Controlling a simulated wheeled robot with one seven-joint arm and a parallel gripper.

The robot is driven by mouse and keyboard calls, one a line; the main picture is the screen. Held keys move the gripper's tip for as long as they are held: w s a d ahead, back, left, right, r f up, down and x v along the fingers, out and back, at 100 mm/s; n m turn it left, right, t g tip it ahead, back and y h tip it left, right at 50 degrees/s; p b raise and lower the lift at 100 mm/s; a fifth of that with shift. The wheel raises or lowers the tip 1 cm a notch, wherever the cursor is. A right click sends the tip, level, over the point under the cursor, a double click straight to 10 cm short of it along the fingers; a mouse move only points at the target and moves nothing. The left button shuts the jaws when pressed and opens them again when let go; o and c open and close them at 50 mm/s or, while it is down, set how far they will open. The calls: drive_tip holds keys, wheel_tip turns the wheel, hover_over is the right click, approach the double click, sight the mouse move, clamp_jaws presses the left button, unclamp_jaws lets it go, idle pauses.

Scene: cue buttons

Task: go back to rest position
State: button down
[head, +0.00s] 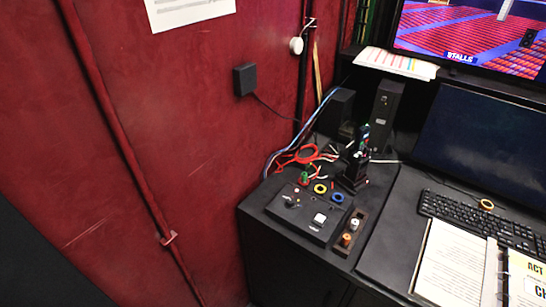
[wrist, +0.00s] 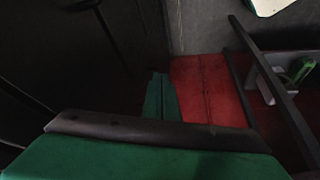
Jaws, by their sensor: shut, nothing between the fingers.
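A black control box (head: 268,211) lies on the dark desk in the head view. It bears a white square button (head: 319,219) and a dark knob (head: 292,202).
A black holder (head: 340,248) with small coloured pieces stands beside the box. Red cable (head: 297,155), tape rolls, a keyboard (head: 480,220) and an open binder (head: 455,265) crowd the desk. A red wall (head: 150,100) fills the left. Dark bars cross the wrist view.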

drive_tip(key=s+a+f+m+t+h, duration=0.1)
drive_tip(key=s+a+f+m+t, duration=0.1)
drive_tip(key=s+a, duration=0.35)
drive_tip(key=s+a+f+m+t, duration=0.2)
drive_tip(key=s+a+f+t, duration=0.1)
drive_tip(key=s, duration=0.5)
drive_tip(key=w+a+r+m+t+h, duration=0.1)
drive_tip(key=a+r+m+t, duration=0.2)
drive_tip(key=a+r, duration=0.9)
drive_tip(key=a+t, duration=0.3)
drive_tip(key=shift+w+r, duration=0.15)
drive_tip(key=shift+r, duration=0.1)
drive_tip(key=shift+w, duration=0.1)
